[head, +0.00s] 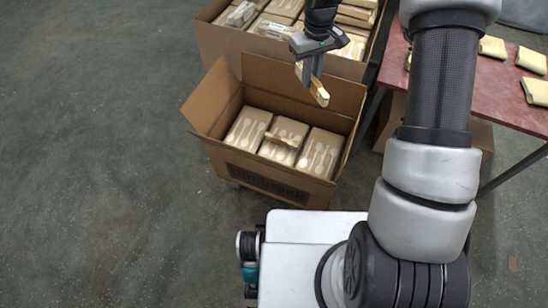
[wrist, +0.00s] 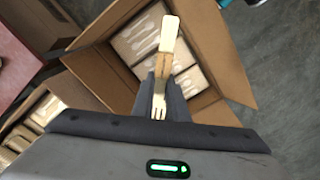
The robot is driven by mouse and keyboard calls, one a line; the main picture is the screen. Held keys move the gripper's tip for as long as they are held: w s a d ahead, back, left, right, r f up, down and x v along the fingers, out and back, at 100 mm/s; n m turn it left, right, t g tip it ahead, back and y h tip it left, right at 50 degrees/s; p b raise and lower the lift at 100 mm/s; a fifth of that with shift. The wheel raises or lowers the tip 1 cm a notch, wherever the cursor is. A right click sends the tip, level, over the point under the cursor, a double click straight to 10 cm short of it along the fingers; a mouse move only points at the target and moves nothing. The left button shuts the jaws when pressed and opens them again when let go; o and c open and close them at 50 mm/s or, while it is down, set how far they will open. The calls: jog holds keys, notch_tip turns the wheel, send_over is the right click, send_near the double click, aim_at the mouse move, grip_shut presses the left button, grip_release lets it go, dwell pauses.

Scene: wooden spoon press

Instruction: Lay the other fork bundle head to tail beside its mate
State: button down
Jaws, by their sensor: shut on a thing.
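My gripper (head: 312,76) is shut on a pale wooden fork bundle (head: 319,93) and holds it in the air above the far right side of the open cardboard carton (head: 262,184). In the wrist view the held bundle (wrist: 168,36) sticks out past the fingers, with fork tines showing at its near end. Another bundle (head: 282,140), its mate, lies across the middle of the packs inside the carton, apart from the held one. I cannot clearly make out the mate in the wrist view; the held bundle and fingers cover part of the carton there.
Inside the carton are three brown packs (head: 247,128) with pale cutlery shapes on top. The carton flaps (head: 213,98) stand open. A larger box (head: 217,45) of packs stands behind. A red table (head: 506,90) with several bundles is at the right. Grey floor at left is clear.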

jog(key=w+a+f+n+b, duration=0.1)
jog(key=w+a+f+n, duration=0.15)
jog(key=f, duration=0.65)
jog(key=w+a+f+n+b, duration=0.15)
jog(key=a+f, duration=0.25)
jog(key=f, duration=0.5)
jog(key=n+b, duration=0.2)
jog(key=n, duration=0.2)
send_over(274, 154)
notch_tip(274, 154, down, 14)
jog(key=shift+n, duration=0.3)
notch_tip(274, 154, down, 6)
jog(key=shift+s+f+b, duration=0.15)
jog(key=shift+f+b, duration=0.05)
jog(key=shift+b, duration=0.75)
jog(key=shift+f+b, duration=0.6)
jog(key=shift+f, duration=1.6)
jog(key=shift+f, duration=0.2)
jog(key=c, duration=1.7)
grip_release()
jog(key=shift+c, duration=0.2)
jog(key=shift+r, duration=0.1)
